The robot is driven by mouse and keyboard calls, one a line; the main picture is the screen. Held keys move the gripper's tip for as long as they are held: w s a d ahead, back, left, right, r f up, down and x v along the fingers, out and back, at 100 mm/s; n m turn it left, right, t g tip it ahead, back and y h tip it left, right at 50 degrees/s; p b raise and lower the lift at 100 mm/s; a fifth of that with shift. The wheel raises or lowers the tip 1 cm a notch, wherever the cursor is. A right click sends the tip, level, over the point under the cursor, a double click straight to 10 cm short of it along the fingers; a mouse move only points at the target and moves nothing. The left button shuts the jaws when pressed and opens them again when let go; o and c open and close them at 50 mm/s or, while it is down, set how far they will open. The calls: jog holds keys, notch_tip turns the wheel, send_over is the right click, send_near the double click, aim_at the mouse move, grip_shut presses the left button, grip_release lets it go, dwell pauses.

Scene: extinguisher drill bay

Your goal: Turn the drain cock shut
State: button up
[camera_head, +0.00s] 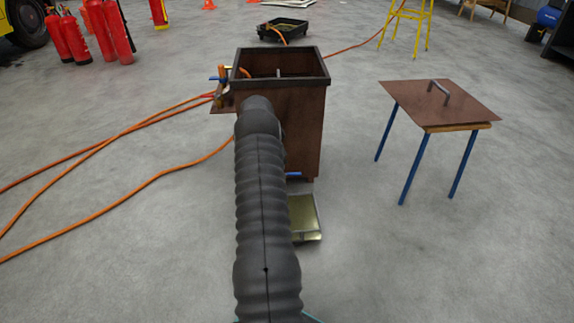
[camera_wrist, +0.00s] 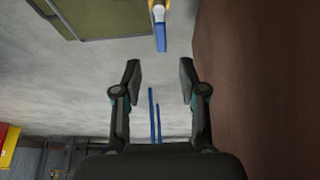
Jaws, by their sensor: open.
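The drain cock shows in the wrist view as a brass body (camera_wrist: 157,6) with a blue lever (camera_wrist: 161,36) at the top edge. The lever points down the picture, toward the gap between my fingers. In the head view its blue lever (camera_head: 294,175) shows low at the brown tank (camera_head: 305,130), beside my arm. My gripper (camera_wrist: 160,80) is open and empty, with the lever beyond its fingertips and apart from them. The tank's brown wall (camera_wrist: 250,80) fills the right of the wrist view. In the head view my arm hides my gripper.
An olive tray (camera_head: 306,222) lies on the floor below the cock; it also shows in the wrist view (camera_wrist: 100,15). A blue-legged table (camera_head: 455,128) with a handled brown lid (camera_head: 410,97) stands right. Orange hoses (camera_head: 120,198) run left. Floor between tank and table is clear.

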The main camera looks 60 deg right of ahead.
jog(key=v, duration=0.3)
jog(key=shift+r, duration=0.1)
dwell(0.6)
